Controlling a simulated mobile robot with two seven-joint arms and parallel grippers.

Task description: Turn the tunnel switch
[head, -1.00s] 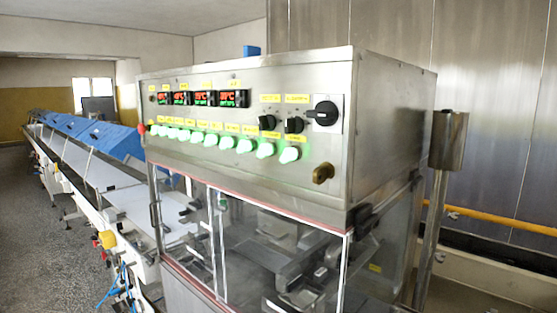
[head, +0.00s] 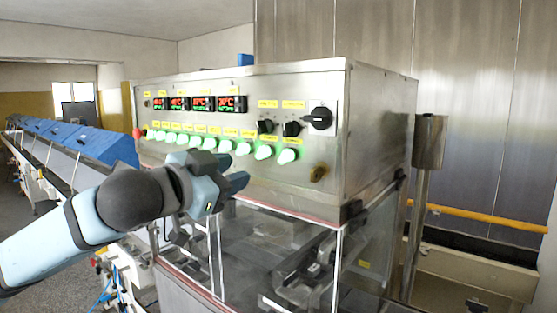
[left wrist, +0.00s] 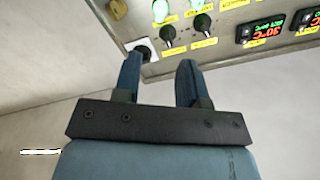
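The steel control panel (head: 220,130) carries two small black rotary switches (head: 266,126) (head: 292,128) and a larger black rotary switch (head: 320,118) on a pale plate. I cannot read which label says tunnel. My left gripper (head: 240,182) is in front of the panel's lower edge, left of and below these switches, apart from them. In the left wrist view its two blue fingers (left wrist: 160,76) are spread with nothing between them. The larger switch (left wrist: 143,52) shows just beyond the left finger, partly hidden; the small switches (left wrist: 168,36) (left wrist: 203,24) show beyond the fingertips. My right gripper is not in view.
A row of lit green buttons (head: 243,148) and a brass knob (head: 319,174) lie below the switches. Red-digit displays (head: 202,103) are at upper left. Clear guard panels (head: 270,240) are below. A steel post (head: 428,150) stands at right.

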